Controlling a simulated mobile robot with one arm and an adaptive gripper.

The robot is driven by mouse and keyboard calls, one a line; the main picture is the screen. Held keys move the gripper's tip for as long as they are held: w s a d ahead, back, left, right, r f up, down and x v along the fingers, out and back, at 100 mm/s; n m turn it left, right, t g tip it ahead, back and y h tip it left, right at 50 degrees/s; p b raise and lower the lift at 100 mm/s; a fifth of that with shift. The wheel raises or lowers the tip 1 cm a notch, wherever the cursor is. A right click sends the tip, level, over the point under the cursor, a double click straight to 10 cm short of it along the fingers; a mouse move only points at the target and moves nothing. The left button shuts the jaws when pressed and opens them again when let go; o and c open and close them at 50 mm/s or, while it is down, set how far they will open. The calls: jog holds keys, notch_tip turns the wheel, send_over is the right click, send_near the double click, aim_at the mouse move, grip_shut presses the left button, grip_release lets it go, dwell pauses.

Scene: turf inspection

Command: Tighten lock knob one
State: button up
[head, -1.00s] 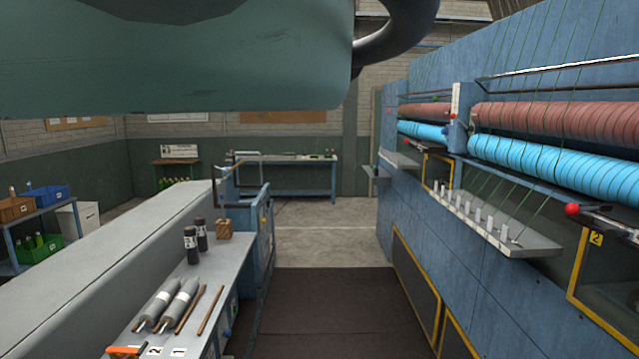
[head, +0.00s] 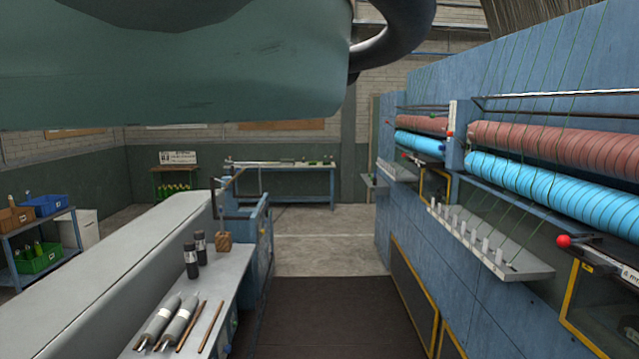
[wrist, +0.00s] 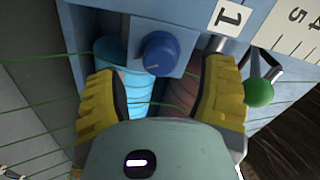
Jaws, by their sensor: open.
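Lock knob one appears to be the blue round knob (wrist: 158,52) in the wrist view, with a pale line on its face. It sits on a light blue block beside a white plate marked 1 (wrist: 230,17). My gripper (wrist: 160,73) is open, its two yellow padded fingers spread left and right of the knob. The knob shows a little beyond the gap between the fingertips, and I see no contact. My gripper is not seen in the head view, where a grey-green part of my arm covers the top left.
In the wrist view, a green ball (wrist: 258,92) on a metal lever stands close by the right finger. Blue and red yarn rollers lie behind the block. In the head view, the blue machine (head: 420,240) lines the right; a grey bench (head: 225,290) with bottles stands left. The aisle between is clear.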

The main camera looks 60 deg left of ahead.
jog(key=shift+p+x, duration=1.1)
jog(key=shift+x, duration=0.8)
jog(key=shift+w, duration=0.15)
jog(key=shift+c, duration=0.3)
jog(key=c, duration=1.2)
jog(key=shift+o, duration=0.2)
jog(key=shift+f, duration=0.1)
